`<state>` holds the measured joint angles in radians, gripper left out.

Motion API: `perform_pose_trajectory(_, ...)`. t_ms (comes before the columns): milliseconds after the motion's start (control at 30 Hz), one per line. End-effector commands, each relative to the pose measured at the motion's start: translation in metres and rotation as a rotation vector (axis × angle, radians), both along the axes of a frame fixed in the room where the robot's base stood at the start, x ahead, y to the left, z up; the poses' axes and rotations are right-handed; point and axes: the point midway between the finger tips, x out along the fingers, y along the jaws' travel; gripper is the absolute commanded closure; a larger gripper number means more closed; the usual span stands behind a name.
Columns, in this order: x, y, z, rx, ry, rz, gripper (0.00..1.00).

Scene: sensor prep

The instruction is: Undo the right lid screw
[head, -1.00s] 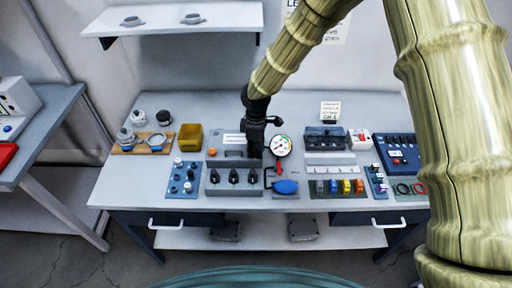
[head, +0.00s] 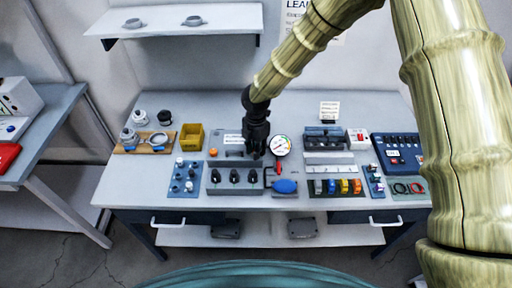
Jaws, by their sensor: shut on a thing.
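My gripper (head: 256,154) points down at the right end of a grey lidded housing (head: 231,155) on the bench. Its black fingers are shut, and they hide the right lid screw that they hold. An orange round knob (head: 213,152) shows at the housing's left end. How far the screw is out of the lid cannot be seen.
A white round gauge (head: 282,145) stands close to the right of my gripper. A grey block with black knobs (head: 234,188) and a blue bulb (head: 285,186) lie in front. A yellow bin (head: 192,137) is to the left.

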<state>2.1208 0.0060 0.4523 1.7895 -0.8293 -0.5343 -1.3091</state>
Motion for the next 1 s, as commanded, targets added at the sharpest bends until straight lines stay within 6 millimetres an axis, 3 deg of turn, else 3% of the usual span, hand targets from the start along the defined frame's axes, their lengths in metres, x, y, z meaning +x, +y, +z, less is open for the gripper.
perform_pose_trajectory(333, 0.0006, -0.0004, 0.0008, -0.001, -0.001, 0.148, 1.0)
perform_pose_trajectory(900, 0.0008, -0.0004, 0.0004, 0.0, -0.001, 0.178, 1.0)
perform_pose_trajectory(933, 0.0008, -0.0004, 0.0004, 0.0, -0.001, 0.178, 0.74)
perform_pose_trajectory(1000, 0.0007, -0.0005, 0.0004, 0.0, -0.001, 0.178, 0.61)
